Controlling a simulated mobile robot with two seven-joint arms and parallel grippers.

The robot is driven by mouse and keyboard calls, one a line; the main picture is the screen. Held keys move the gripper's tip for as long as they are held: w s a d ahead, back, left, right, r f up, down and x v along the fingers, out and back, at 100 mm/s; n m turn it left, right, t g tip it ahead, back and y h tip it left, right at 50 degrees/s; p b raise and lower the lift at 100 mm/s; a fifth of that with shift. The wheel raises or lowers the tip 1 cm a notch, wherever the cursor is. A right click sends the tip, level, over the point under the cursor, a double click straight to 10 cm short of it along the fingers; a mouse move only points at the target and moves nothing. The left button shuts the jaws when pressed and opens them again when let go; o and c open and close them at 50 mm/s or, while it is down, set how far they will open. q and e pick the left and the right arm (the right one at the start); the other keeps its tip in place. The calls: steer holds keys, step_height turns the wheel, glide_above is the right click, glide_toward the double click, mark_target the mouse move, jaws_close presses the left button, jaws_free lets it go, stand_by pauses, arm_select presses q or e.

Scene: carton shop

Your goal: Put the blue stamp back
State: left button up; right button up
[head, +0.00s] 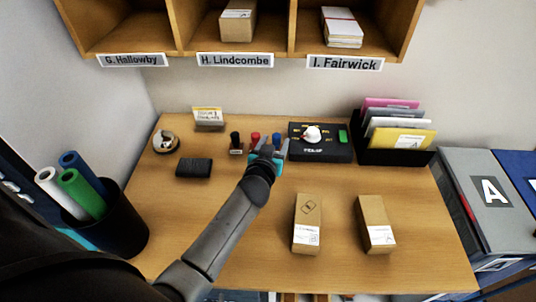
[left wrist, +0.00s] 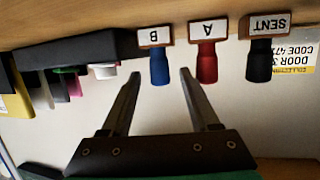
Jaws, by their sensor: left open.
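The blue stamp (head: 276,139) stands upright on the table at the right end of a short row of stamps. In the left wrist view, which is upside down, the blue stamp (left wrist: 159,65) has a base labelled B. My left gripper (head: 270,151) is open, with its fingertips (left wrist: 160,76) on either side of the blue handle in the picture. I cannot tell whether they touch it. The red stamp (head: 255,138), labelled A, stands beside it. The black stamp (head: 235,141), labelled SENT, is at the left end. My right gripper is not in view.
A black device (head: 330,154) with a white knob stands right of the stamps. A file rack (head: 375,154) is farther right. A black pad (head: 194,168), tape roll (head: 166,141) and card (head: 208,117) are left. Two cartons (head: 307,215) (head: 375,215) lie in front.

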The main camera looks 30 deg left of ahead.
arm_select(q)
steer(key=p+v, duration=0.1)
steer(key=v, duration=0.8)
steer(key=shift+s+r, duration=0.1)
steer(key=shift+s, duration=0.05)
